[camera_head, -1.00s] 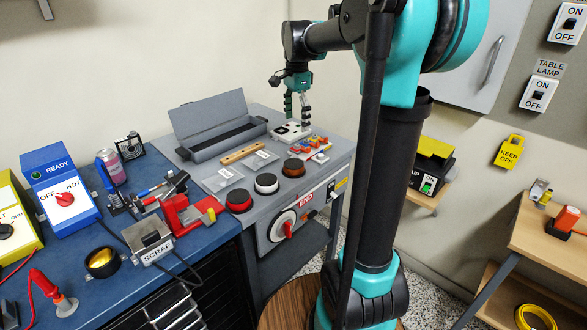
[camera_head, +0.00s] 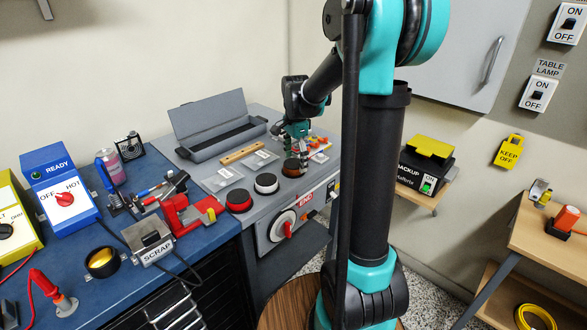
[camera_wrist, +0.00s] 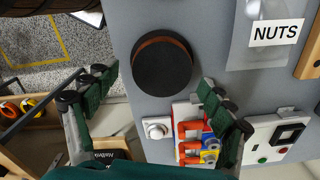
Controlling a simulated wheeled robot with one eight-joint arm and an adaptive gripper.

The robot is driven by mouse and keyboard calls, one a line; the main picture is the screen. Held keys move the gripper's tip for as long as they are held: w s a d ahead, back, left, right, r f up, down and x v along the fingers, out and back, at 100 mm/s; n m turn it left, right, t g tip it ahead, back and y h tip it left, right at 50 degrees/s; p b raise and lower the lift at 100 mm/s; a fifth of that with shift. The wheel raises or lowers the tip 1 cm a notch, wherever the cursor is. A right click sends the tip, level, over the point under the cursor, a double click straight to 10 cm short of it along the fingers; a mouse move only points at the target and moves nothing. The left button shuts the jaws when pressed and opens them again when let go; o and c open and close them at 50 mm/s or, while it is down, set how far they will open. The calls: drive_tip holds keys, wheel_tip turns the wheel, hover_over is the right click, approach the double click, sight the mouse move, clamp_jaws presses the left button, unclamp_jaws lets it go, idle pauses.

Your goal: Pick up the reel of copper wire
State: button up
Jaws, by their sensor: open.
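The reel of copper wire (camera_head: 291,166) lies flat on the grey bench, the rightmost of three reels in a row. In the wrist view it is a round black disc (camera_wrist: 162,66) with a copper-brown band showing at its edge. My gripper (camera_head: 300,152) is open and empty, over or just behind the reel in the head view, and hides part of it. In the wrist view my gripper (camera_wrist: 155,92) has its green fingers spread to the lower left and lower right of the reel. No contact is visible; the height gap is hard to tell.
A white reel (camera_head: 265,183) and a red reel (camera_head: 239,200) stand to the left. Beside the reel are a panel with red connectors (camera_wrist: 190,130) and a bag labelled NUTS (camera_wrist: 262,50). An open grey case (camera_head: 215,140) stands behind. The bench edge is close by.

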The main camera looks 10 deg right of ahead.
drive_tip(key=shift+f, duration=0.9)
drive_tip(key=c, duration=1.3)
drive_tip(key=shift+w+r, duration=0.1)
drive_tip(key=shift+c, duration=0.2)
